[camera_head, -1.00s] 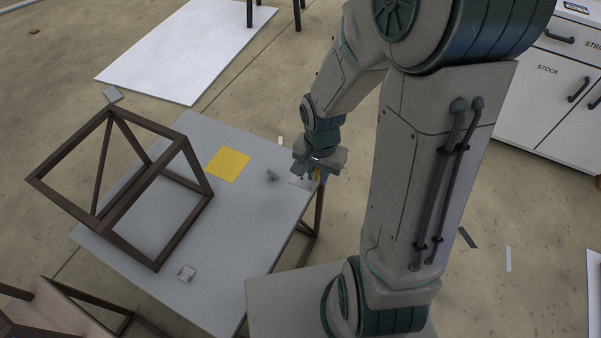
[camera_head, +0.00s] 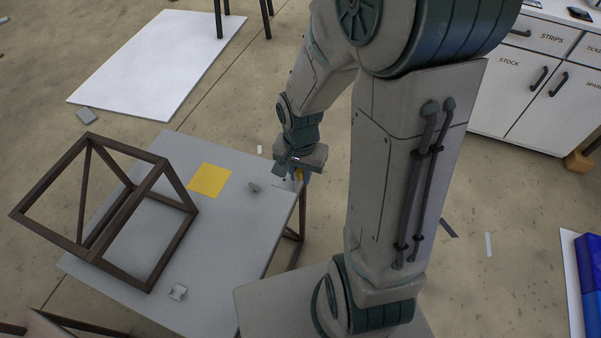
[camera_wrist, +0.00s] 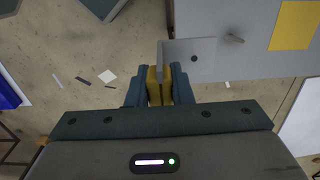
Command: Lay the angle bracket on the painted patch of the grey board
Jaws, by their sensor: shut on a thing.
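The angle bracket (camera_wrist: 190,58) is a grey metal L with a dark hole in its flat plate. My gripper (camera_wrist: 160,88) is shut on it by yellow pads, and the plate extends ahead and right of the fingers in the wrist view. In the head view my gripper (camera_head: 298,174) is at the right edge of the grey board (camera_head: 225,240); the bracket is small and partly hidden there. The painted patch (camera_head: 210,180) is a bare yellow square on the board, left of my gripper. It also shows at the wrist view's upper right (camera_wrist: 293,24).
A dark open frame (camera_head: 120,205) stands over the board's left part. A small grey piece (camera_head: 253,187) lies between patch and gripper. Another small metal piece (camera_head: 178,292) lies near the front edge. A white cabinet (camera_head: 520,90) stands at the back right.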

